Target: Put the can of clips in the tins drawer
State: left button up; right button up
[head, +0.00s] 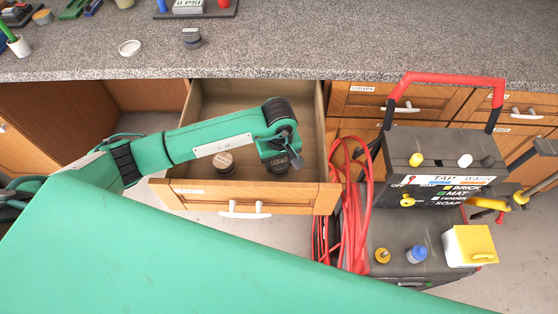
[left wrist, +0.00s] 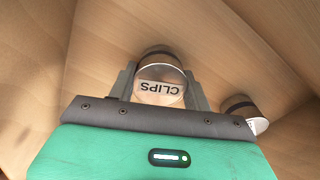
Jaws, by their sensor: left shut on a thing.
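The can of clips (left wrist: 160,88), a small can with a dark band and a lid reading CLIPS, is between the fingers of my left gripper (left wrist: 160,96). In the head view my left gripper (head: 278,166) points down inside the open drawer (head: 245,196), toward its right side, and mostly hides the can. Whether the can touches the drawer floor I cannot tell. A second can (head: 224,163) with a pale lid stands in the drawer to the left; it also shows in the left wrist view (left wrist: 243,110). The drawer's front label is too small to read. My right gripper is out of view.
The speckled countertop (head: 300,45) behind holds a dark can (head: 192,38) and a white round dish (head: 129,47). A dark machine (head: 435,150) with a red handle and red hose (head: 355,215) stands close right of the drawer. Shut drawers (head: 380,101) lie behind it.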

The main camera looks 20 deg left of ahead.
pick_arm(q)
jog(key=shift+f, duration=0.2)
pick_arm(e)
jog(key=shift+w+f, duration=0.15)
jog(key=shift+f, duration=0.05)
pick_arm(q)
jog(key=o, duration=1.1)
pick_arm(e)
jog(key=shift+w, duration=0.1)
pick_arm(q)
notch_tip(320, 180, up, 14)
jog(key=shift+f+b, duration=0.1)
jog(key=shift+b, duration=0.9)
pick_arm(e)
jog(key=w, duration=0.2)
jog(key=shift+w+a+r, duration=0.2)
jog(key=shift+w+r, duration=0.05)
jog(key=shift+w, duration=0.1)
